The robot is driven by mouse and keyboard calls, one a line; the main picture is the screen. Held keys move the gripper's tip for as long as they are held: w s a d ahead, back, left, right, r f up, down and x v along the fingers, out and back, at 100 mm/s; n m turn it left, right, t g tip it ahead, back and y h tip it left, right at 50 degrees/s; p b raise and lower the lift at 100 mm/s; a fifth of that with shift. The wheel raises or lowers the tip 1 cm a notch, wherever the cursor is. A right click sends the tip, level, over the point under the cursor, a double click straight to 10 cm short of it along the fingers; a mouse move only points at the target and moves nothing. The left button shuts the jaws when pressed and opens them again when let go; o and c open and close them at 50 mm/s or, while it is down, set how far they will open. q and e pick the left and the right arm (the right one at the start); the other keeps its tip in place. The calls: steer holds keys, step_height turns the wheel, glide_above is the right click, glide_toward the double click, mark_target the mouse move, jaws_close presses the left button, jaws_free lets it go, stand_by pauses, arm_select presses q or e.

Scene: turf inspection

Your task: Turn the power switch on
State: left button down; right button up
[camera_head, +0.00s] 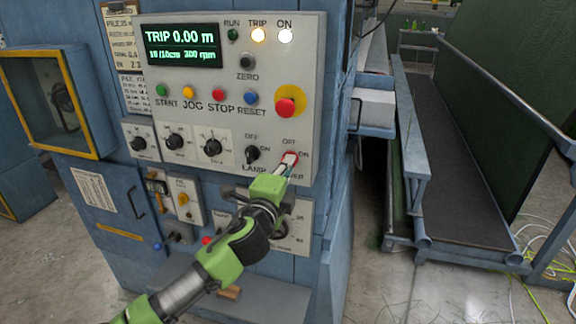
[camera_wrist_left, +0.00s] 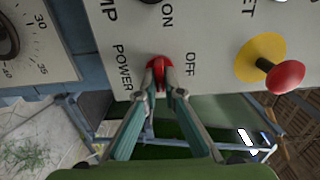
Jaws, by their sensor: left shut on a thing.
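The power switch (camera_head: 293,155) is a small red rotary knob at the lower right of the grey control panel (camera_head: 215,130), with OFF and ON marked beside it. In the left wrist view the red knob (camera_wrist_left: 158,63) sits by the labels POWER and OFF. My left gripper (camera_head: 288,163) reaches up to it from below. Its two fingers (camera_wrist_left: 160,80) are closed on either side of the knob, which they partly hide. I cannot tell exactly which mark the knob points to. My right gripper is not in view.
The black lamp switch (camera_head: 252,154) is just left of the power switch. A red emergency stop on yellow (camera_head: 290,100) is above. The TRIP lamp (camera_head: 258,35) and ON lamp (camera_head: 285,36) are lit, and the display (camera_head: 182,45) shows text. A conveyor bed (camera_head: 455,150) stands at right.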

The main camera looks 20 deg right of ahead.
arm_select(q)
steer(key=shift+f, duration=0.1)
steer(key=c, duration=2.2)
jaws_free()
steer(key=shift+o, duration=0.2)
steer(key=v, duration=1.2)
steer(key=shift+w, duration=0.1)
